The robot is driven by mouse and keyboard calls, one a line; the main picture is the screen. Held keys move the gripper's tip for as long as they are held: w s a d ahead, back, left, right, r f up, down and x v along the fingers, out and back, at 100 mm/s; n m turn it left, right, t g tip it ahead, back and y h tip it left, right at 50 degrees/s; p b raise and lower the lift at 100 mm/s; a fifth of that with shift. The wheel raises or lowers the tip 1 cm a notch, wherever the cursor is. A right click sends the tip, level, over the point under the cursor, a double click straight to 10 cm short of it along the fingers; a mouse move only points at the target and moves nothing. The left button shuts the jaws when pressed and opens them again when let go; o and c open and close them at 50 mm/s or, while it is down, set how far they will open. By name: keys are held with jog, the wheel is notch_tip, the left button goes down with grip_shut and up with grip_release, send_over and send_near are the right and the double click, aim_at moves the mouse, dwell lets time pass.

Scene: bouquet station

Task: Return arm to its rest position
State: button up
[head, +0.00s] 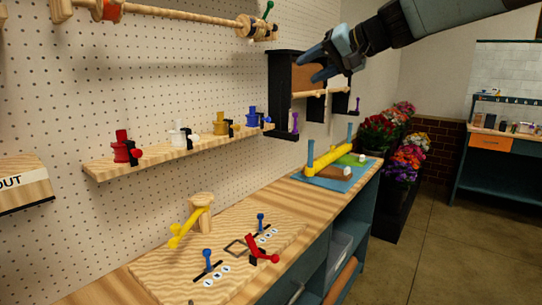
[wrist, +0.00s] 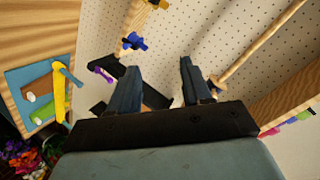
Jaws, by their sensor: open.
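My gripper (head: 318,62) is at the upper middle of the head view, with my arm coming in from the top right. It is raised in front of the dark wall-mounted cabinet (head: 283,92). In the wrist view my gripper (wrist: 155,75) shows its two blue fingers well apart, with nothing held between them. The pegboard wall shows beyond the fingers.
A wooden shelf (head: 185,150) holds red, white, yellow and blue pieces. Open floor lies right.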

jog(key=s+d+f+g+h, duration=0.1)
jog(key=s+d+f+h, duration=0.4)
jog(key=s+f, duration=0.7)
jog(key=s+d+f+g+h, duration=0.1)
jog(key=s+d+f+h, duration=0.4)
jog(key=s+d+f, duration=0.3)
jog(key=s+f, duration=0.3)
jog(key=f, duration=0.1)
jog(key=shift+s+f+g, duration=0.35)
jog(key=shift+f+g, duration=0.05)
